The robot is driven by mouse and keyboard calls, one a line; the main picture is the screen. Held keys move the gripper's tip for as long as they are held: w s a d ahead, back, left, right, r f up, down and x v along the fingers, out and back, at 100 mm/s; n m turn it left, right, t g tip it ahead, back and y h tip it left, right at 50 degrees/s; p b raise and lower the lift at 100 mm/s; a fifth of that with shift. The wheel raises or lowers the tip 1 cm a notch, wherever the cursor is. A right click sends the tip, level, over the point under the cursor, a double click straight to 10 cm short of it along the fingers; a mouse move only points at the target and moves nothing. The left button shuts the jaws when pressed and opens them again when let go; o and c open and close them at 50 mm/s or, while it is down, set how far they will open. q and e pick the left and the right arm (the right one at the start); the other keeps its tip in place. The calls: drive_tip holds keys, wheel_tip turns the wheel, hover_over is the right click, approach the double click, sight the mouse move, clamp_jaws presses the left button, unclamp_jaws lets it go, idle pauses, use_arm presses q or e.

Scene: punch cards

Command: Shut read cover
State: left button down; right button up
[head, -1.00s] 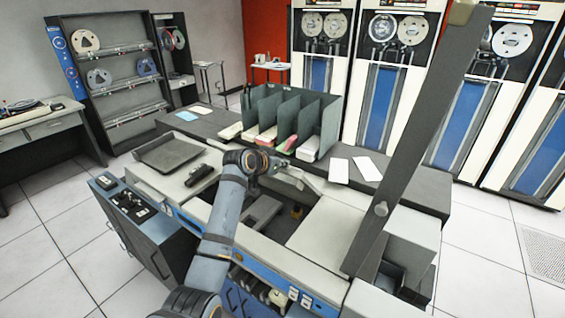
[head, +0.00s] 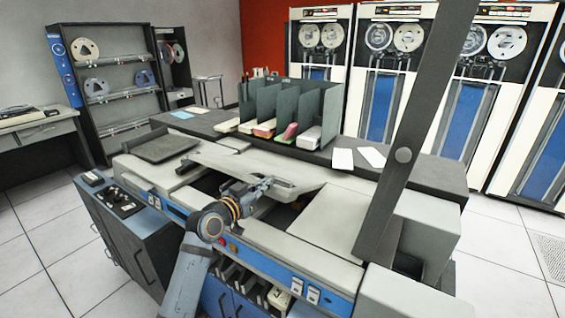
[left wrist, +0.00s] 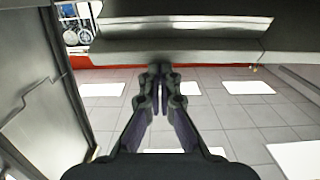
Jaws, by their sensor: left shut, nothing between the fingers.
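The read cover, a light grey flat panel (head: 235,165), sits tilted above the dark opening in the card machine (head: 325,222) in the head view. A gap shows under its front edge. My left gripper (head: 268,183) is shut and empty, at the front edge of the panel; I cannot tell whether it touches. In the left wrist view the shut fingers (left wrist: 161,108) point ahead, with the grey panel edge (left wrist: 180,46) across the top of the picture. My right gripper is not in view.
A tall dark bar (head: 415,125) rises slanting at the machine's right side. A green card rack (head: 292,105) stands on the back ledge, with white cards (head: 343,159) to its right. A dark tray (head: 163,147) lies at the left. Tape cabinets (head: 388,100) stand behind.

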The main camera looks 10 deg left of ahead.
use_arm(q)
drive_tip(key=t+b, duration=0.2)
drive_tip(key=b, duration=0.5)
hover_over(261, 225)
drive_tip(key=shift+h, duration=0.4)
drive_tip(key=f, duration=0.6)
drive_tip(key=shift+w+d+f, duration=0.1)
drive_tip(key=shift+w+f, duration=0.25)
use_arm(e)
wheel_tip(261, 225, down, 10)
use_arm(q)
drive_tip(key=f+b, duration=0.2)
drive_tip(key=b, duration=0.1)
drive_tip(key=shift+s+f, duration=0.15)
drive_tip(key=shift+s, duration=0.15)
drive_tip(key=shift+f+b, duration=0.2)
drive_tip(key=shift+b, duration=0.3)
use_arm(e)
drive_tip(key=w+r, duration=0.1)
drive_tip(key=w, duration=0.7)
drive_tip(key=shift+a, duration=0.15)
